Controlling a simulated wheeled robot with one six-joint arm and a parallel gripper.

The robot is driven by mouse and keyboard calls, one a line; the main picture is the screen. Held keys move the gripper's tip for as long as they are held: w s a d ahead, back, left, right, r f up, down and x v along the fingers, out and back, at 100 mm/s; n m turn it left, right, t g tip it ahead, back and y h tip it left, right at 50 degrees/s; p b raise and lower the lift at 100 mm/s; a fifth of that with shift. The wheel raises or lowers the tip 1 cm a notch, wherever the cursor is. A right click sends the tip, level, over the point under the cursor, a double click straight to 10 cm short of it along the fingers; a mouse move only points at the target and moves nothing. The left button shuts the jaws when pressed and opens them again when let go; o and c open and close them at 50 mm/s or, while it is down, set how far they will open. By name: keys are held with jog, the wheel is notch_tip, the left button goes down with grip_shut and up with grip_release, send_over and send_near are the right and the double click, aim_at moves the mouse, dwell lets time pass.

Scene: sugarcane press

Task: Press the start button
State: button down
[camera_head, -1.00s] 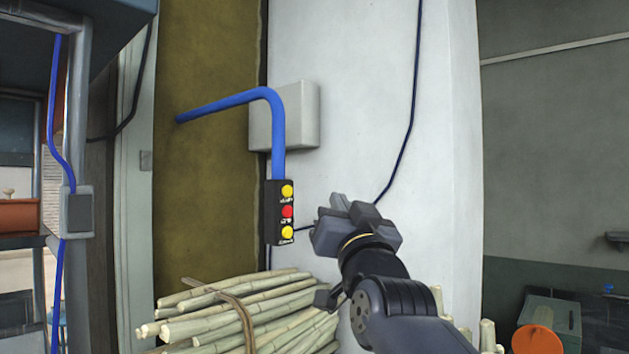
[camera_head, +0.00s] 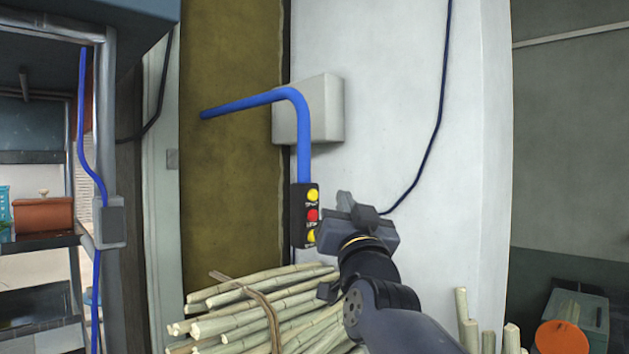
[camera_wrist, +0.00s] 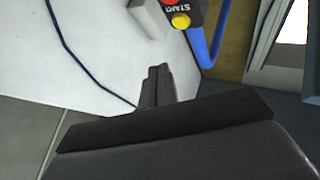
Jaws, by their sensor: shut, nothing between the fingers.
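A small black button box (camera_head: 297,216) hangs on the end of a blue pipe (camera_head: 305,140) by the white wall. It has a yellow button on top (camera_head: 313,195), a red one in the middle (camera_head: 312,215) and a yellow one at the bottom (camera_head: 311,236). In the wrist view, a yellow button (camera_wrist: 180,20) has the label START beside it, with part of a red button at the upper edge. My gripper (camera_head: 345,204) is shut and empty, just right of the box in the picture. Its fingertips (camera_wrist: 158,72) look apart from the buttons; the exact gap is unclear.
A bundle of cane stalks (camera_head: 265,305) lies below the box and my gripper. A grey wall box (camera_head: 325,110) is behind the pipe. A dark cable (camera_head: 437,125) runs down the white wall. A metal rack (camera_head: 40,285) stands at left.

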aim_at(313, 195)
jog(key=shift+w+a+p, duration=0.7)
jog(key=shift+w+a, duration=0.7)
jog(key=shift+a, duration=0.05)
jog(key=shift+w, duration=0.1)
dwell(0.9)
jog(key=shift+w+a, duration=0.25)
jog(key=shift+a, duration=0.05)
jog(key=shift+w+a+p, duration=0.3)
dwell(0.8)
jog(key=shift+s+f, duration=0.1)
jog(key=shift+s+d+b, duration=0.5)
jog(key=shift+d+b, duration=0.1)
jog(key=shift+b, duration=0.05)
